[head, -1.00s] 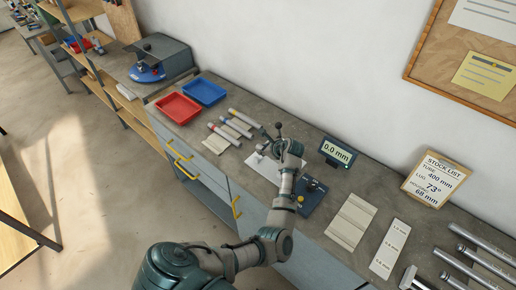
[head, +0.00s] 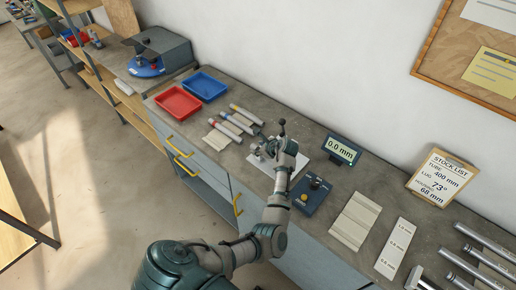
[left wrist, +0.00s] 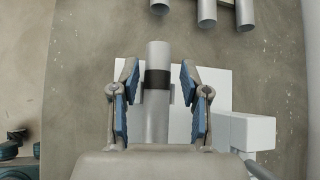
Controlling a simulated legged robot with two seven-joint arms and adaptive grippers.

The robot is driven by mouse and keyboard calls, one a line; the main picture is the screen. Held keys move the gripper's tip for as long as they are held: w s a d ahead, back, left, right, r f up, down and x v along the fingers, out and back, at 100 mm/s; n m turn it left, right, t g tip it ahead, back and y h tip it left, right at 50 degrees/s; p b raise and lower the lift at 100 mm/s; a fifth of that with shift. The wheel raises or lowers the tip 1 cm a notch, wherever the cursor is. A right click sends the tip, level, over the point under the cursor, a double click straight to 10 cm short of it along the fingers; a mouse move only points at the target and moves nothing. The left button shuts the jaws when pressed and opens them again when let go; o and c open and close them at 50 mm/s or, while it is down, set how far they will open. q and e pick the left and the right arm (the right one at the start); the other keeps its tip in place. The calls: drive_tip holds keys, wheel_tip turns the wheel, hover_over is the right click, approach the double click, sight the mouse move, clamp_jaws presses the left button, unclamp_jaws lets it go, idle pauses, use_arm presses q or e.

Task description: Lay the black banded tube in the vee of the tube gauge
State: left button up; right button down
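The black banded tube (left wrist: 157,108) lies between the fingers of my left gripper (left wrist: 158,100) in the left wrist view, its dark band level with the fingers. A gap shows on both sides, so the gripper is open around it and not closed on it. The tube lies over the white base plate of the tube gauge (left wrist: 216,84), with small grey blocks at its sides. I cannot tell whether it rests fully in the vee. In the head view my left gripper (head: 264,153) is over the plate (head: 290,162) and hides most of the tube. My right gripper is in neither view.
Several banded tubes (head: 240,119) lie left of the gauge, beyond them a red tray (head: 178,103) and a blue tray (head: 204,87). A display reading 0.0 mm (head: 342,150) and a blue box with a knob (head: 311,195) stand to the right.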

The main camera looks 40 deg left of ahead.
use_arm(q)
drive_tip(key=shift+d+f+h, duration=0.4)
drive_tip(key=shift+d+f, duration=0.1)
drive_tip(key=shift+f, duration=0.1)
drive_tip(key=shift+s+a+f, duration=0.1)
drive_tip(key=shift+s+a, duration=0.1)
drive_tip(key=shift+a, duration=0.15)
drive_tip(key=shift+w, duration=0.1)
drive_tip(key=shift+w+d, duration=0.1)
drive_tip(key=shift+w, duration=0.05)
drive_tip(key=shift+d, duration=0.1)
drive_tip(key=shift+d+r, duration=0.15)
drive_tip(key=shift+r, duration=0.2)
drive_tip(key=v, duration=1)
drive_tip(key=shift+d+r, duration=0.35)
drive_tip(key=shift+d, duration=0.4)
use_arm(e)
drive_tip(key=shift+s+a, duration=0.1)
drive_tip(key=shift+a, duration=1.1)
use_arm(q)
drive_tip(key=shift+a, duration=0.25)
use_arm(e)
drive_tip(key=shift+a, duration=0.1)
